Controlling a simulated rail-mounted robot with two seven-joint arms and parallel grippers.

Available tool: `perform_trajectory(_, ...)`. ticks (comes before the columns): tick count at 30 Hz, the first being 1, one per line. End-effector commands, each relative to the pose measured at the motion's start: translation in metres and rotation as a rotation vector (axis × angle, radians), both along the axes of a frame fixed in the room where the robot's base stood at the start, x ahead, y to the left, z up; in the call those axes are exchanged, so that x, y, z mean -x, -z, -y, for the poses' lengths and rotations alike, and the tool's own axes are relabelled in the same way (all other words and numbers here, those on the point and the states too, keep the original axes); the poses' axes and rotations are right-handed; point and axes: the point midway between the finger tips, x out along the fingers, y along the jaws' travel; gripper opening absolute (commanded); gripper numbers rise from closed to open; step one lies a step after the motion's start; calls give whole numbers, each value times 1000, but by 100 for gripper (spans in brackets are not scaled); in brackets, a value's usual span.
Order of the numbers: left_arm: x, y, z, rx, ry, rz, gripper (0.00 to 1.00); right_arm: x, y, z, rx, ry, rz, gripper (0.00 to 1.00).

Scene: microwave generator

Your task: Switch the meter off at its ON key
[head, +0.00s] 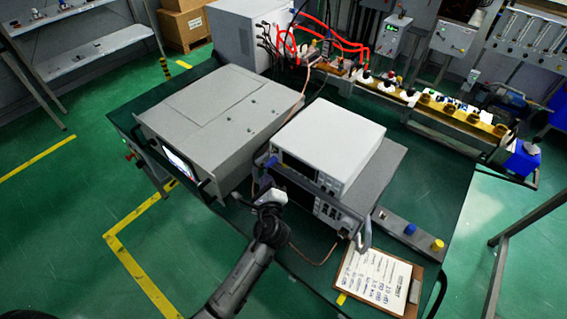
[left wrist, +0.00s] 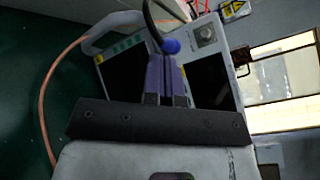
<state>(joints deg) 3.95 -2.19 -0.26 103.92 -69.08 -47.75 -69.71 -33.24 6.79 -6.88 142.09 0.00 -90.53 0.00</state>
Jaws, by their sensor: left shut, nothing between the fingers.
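Two bench instruments are stacked on the green table: a white-topped one (head: 345,135) above a grey one (head: 385,165) with a front handle. I cannot tell which one is the meter. Their dark screens face my left arm, and the ON key is too small to make out. My left gripper (head: 268,164) is at the left end of their fronts, shut and empty. In the left wrist view its purple fingers (left wrist: 165,78) are together in front of the panels, with dark screens (left wrist: 210,85) around them. Contact is unclear. My right gripper is not in view.
A large grey cabinet (head: 220,115) with a lit screen stands close on the left. A clipboard (head: 375,279) lies at the table's front right, beside a strip with blue and yellow knobs (head: 411,229). A pale handle (left wrist: 112,27) and copper cable (left wrist: 46,90) lie near the fingers.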

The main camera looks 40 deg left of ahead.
Motion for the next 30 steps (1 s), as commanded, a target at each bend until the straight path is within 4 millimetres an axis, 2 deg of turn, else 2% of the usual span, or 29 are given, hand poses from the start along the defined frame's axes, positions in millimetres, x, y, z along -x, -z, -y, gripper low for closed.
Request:
perform_trajectory(8, 13, 0, -1, -2, -1, -1, 0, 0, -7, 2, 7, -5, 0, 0)
perform_trajectory(30, 13, 0, -1, -1, -1, 0, 0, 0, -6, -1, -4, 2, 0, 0)
